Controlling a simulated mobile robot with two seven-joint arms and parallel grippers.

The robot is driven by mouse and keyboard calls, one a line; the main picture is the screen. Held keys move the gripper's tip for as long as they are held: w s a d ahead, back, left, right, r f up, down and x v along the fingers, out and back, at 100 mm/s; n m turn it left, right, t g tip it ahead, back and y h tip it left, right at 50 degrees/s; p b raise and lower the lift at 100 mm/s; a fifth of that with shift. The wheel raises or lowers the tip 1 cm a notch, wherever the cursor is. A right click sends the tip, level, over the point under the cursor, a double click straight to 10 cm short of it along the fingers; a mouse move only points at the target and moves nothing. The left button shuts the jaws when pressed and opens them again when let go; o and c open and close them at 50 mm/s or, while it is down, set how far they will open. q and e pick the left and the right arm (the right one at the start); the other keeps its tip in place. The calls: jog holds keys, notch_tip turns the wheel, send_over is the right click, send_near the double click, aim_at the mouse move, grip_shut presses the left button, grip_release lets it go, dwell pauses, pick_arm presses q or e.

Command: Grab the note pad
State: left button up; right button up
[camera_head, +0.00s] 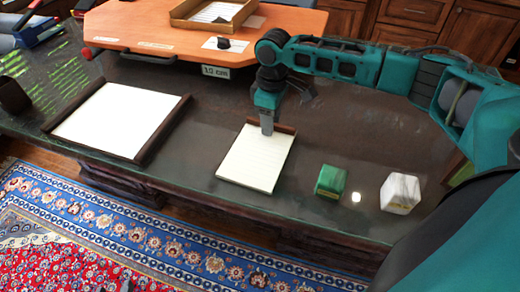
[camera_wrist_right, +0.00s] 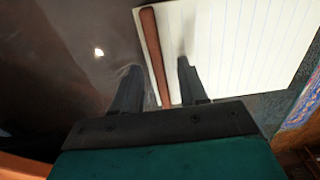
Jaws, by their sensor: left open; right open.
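The note pad (camera_head: 256,163) lies on the dark desk, a lined cream pad with a brown strip along its far edge. My right gripper (camera_head: 268,130) is open at that far edge, pointing down. In the right wrist view, the note pad (camera_wrist_right: 235,45) fills the upper right. The brown strip runs between the two spread fingers of my right gripper (camera_wrist_right: 158,65), one finger over the paper and the other over bare desk. I cannot tell whether the fingers touch the pad. My left gripper is not in view.
A larger white desk pad with brown side bars (camera_head: 115,120) lies to the left. A green box (camera_head: 331,181) and a white marble block (camera_head: 400,193) stand to the right. An orange board (camera_head: 190,40) with a tray (camera_head: 215,12) is behind. The desk's front edge is close to the pad.

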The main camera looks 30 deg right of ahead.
grip_shut()
dwell(0.3)
dwell(0.3)
